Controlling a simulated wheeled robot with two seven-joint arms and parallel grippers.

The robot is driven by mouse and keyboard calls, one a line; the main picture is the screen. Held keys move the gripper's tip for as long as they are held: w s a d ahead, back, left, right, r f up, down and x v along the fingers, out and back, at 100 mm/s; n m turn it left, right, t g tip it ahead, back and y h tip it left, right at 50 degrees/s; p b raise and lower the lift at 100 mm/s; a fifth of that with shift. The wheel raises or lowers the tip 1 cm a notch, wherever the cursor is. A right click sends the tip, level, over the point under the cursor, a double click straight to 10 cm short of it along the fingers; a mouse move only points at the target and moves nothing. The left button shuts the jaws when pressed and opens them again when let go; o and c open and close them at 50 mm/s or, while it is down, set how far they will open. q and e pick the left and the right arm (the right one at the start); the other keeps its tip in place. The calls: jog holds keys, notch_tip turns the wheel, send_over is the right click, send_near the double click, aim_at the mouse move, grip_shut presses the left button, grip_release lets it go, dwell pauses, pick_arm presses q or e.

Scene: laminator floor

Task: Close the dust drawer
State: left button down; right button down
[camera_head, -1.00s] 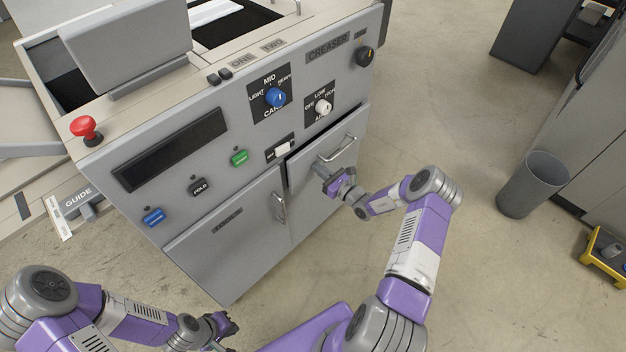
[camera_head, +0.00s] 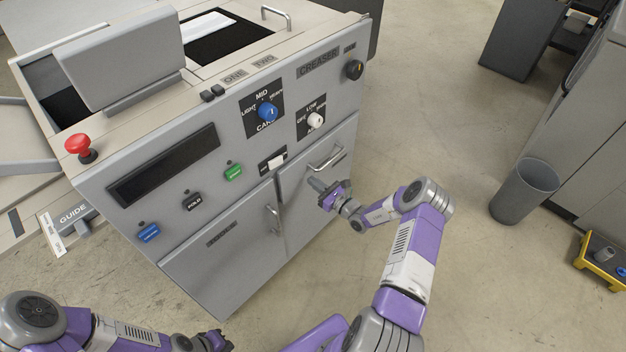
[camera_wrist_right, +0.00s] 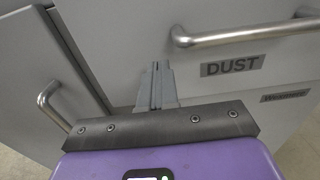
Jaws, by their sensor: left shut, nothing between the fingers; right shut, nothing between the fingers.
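The dust drawer (camera_head: 298,220) is the grey right-hand front of the machine, with a bar handle (camera_head: 325,160) near its top. Its front looks about flush with the panel around it, with only a thin seam along the top. In the right wrist view its DUST label (camera_wrist_right: 232,66) sits under the handle (camera_wrist_right: 240,34). My right gripper (camera_head: 315,184) is shut and empty at the drawer front, below the handle; its fingertips (camera_wrist_right: 156,66) point at the front near its left edge. Contact is hard to tell. My left gripper (camera_head: 226,340) is shut and empty, low in front of the machine.
A grey door (camera_head: 215,262) with a vertical handle (camera_head: 272,220) adjoins the drawer on the left. Knobs, buttons and a red stop button (camera_head: 78,146) are above. A grey bin (camera_head: 525,190) and a yellow-edged cart (camera_head: 600,258) stand right. The floor between is clear.

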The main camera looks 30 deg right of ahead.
jog(key=p+v, duration=0.1)
jog(key=v, duration=1)
jog(key=shift+s+p, duration=0.25)
jog(key=shift+p, duration=0.15)
jog(key=shift+f, duration=0.1)
jog(key=s+a+f+n+g+y, duration=0.2)
jog(key=a+n+g+y, duration=0.25)
jog(key=a, duration=0.55)
jog(key=s+a+f+n+g+y, duration=0.25)
jog(key=a+n+g, duration=0.2)
jog(key=a, duration=0.55)
jog(key=s+a+f+n+g+h, duration=0.1)
jog(key=s+a+n+g+h, duration=0.6)
jog(key=n, duration=1.4)
jog(key=shift+s+a+f+g, duration=0.4)
jog(key=shift+s+a, duration=1.5)
jog(key=shift+s, duration=1.25)
